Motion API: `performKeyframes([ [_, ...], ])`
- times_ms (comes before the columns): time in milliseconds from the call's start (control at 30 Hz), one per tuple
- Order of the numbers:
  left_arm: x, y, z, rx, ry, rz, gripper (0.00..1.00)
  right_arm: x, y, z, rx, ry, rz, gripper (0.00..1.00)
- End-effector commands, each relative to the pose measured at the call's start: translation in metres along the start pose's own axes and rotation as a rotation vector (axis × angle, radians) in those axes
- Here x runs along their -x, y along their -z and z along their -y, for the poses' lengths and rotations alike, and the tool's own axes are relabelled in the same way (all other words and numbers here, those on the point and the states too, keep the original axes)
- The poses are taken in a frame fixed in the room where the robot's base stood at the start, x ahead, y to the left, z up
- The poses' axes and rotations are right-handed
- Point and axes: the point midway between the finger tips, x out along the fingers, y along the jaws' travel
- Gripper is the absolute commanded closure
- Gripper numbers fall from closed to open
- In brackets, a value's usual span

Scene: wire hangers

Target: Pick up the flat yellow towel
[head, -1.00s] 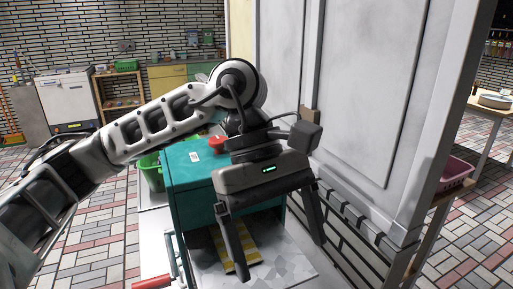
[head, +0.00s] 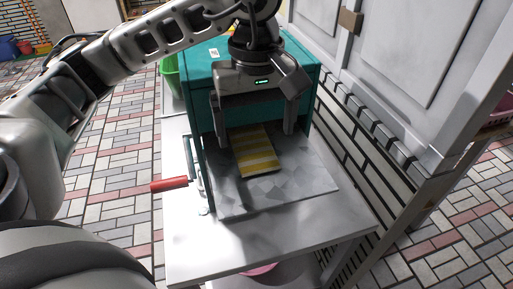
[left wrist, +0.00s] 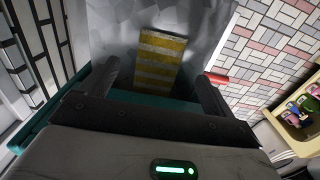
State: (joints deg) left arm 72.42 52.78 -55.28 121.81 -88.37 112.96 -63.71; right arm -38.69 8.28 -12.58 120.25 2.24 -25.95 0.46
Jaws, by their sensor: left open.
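The flat yellow towel (head: 256,152) has pale stripes and lies on a grey patterned surface (head: 295,187) at the front of a teal box (head: 300,73). It also shows in the left wrist view (left wrist: 160,62), beyond and between the fingers. My left gripper (head: 253,136) is open and empty, its two fingers pointing down on either side of the towel's far part in the head view. I cannot tell the exact height between the fingertips and the towel. My right gripper is not in view.
A red handle (head: 170,184) sticks out left of the box. A white table (head: 290,236) carries the box. A panelled wall (head: 385,60) stands close on the right. A green bin (head: 170,75) is behind at the left. The table's front is clear.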

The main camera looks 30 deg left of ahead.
Motion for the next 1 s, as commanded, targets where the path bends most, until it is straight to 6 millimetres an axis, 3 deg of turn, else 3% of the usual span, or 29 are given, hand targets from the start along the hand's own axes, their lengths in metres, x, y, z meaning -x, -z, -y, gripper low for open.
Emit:
performKeyframes([
  [100, -0.021, 0.000, 0.001, 0.001, 0.005, 0.002, 0.11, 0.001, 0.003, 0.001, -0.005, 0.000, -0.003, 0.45],
  [300, -0.044, 0.000, 0.000, 0.000, 0.002, 0.002, 0.11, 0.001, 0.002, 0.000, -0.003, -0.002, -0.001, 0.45],
  [700, -0.051, 0.000, 0.000, 0.000, -0.001, 0.001, 0.11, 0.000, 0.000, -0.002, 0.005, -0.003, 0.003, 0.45],
  [900, -0.051, 0.000, 0.000, 0.001, 0.000, 0.001, 0.61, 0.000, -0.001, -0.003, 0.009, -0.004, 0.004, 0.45],
  [1000, -0.051, 0.000, 0.000, 0.000, 0.000, 0.001, 0.61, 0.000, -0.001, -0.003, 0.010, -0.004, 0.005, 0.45],
])
